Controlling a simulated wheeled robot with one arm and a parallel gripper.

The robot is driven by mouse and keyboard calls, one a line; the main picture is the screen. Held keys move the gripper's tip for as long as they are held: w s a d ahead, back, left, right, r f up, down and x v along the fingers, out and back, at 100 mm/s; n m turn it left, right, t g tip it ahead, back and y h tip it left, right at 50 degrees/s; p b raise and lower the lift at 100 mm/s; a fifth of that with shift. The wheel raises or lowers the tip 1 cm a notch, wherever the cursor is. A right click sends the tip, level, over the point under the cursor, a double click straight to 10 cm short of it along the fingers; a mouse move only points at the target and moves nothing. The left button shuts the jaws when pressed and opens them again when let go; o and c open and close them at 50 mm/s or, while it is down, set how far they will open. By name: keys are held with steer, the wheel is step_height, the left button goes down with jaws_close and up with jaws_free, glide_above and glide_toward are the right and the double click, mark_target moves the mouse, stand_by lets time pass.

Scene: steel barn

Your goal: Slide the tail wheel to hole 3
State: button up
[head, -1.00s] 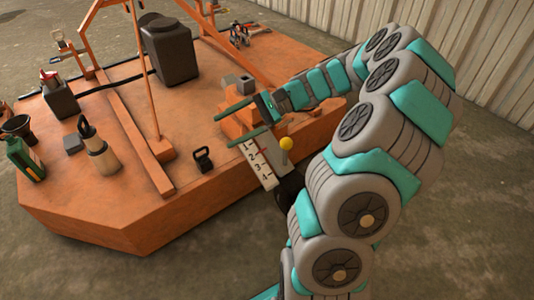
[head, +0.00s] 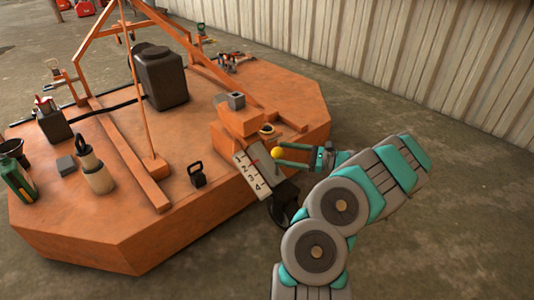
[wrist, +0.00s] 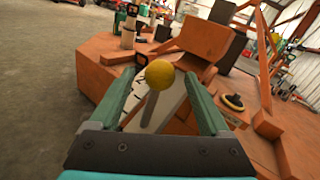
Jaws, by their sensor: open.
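The tail wheel (head: 285,207) is dark and sits below the edge of the orange deck, at the lower end of a white plate (head: 247,170) numbered along its length. A small red mark shows beside the numbers; which number it lines up with is unclear. A yellow ball knob (head: 277,153) stands by the plate. In the wrist view the knob (wrist: 159,74) tops a grey stem. My gripper (head: 280,155) is open and reaches in from the right. In the wrist view the knob appears between its two green fingers (wrist: 160,78), with no clear contact.
The orange deck (head: 120,215) carries a black kettlebell-shaped weight (head: 197,176), a dark tank (head: 163,78), a pale bottle (head: 97,172) and a green bottle (head: 15,182). An orange block (head: 238,120) stands beside the plate. Concrete floor right of the deck is clear up to the ribbed wall.

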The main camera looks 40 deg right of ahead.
steer(key=x, duration=0.6)
jaws_close()
stand_by(0.7)
